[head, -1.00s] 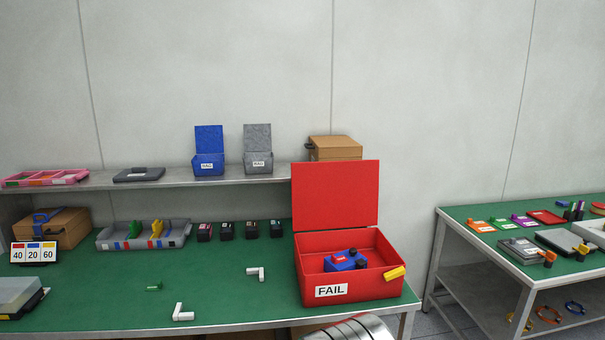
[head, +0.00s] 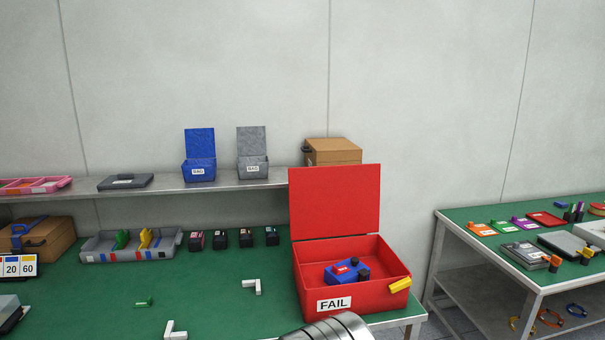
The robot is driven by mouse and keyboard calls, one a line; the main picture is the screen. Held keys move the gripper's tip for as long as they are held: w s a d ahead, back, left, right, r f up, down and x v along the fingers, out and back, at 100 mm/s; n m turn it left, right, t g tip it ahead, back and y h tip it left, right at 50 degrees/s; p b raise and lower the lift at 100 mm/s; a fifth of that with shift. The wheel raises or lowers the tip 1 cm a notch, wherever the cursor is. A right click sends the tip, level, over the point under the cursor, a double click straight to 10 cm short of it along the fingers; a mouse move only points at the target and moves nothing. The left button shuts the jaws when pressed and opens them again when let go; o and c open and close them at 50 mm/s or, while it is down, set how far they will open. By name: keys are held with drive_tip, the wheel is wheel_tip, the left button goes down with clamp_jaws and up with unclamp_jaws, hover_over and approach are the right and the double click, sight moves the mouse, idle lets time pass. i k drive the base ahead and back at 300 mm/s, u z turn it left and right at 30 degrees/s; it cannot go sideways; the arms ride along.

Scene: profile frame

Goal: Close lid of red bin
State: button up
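The red bin (head: 350,310) stands at the right end of the green-topped table, with a white FAIL label on its front. Its red lid (head: 336,202) stands upright at the back, fully open. Inside lies a blue object (head: 341,275) with a red patch and black knobs. A silver rounded part of my arm shows at the bottom edge, in front of the bin. My gripper is not in view.
A shelf (head: 230,186) behind holds small blue (head: 199,170) and grey (head: 253,168) open bins and a brown case (head: 333,152). White corner pieces (head: 252,285) lie left of the red bin. A second table (head: 480,225) stands right, across a gap.

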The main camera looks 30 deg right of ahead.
sight(340, 200)
drive_tip(key=u, duration=0.15)
drive_tip(key=i, duration=1.2)
drive_tip(key=z, duration=0.25)
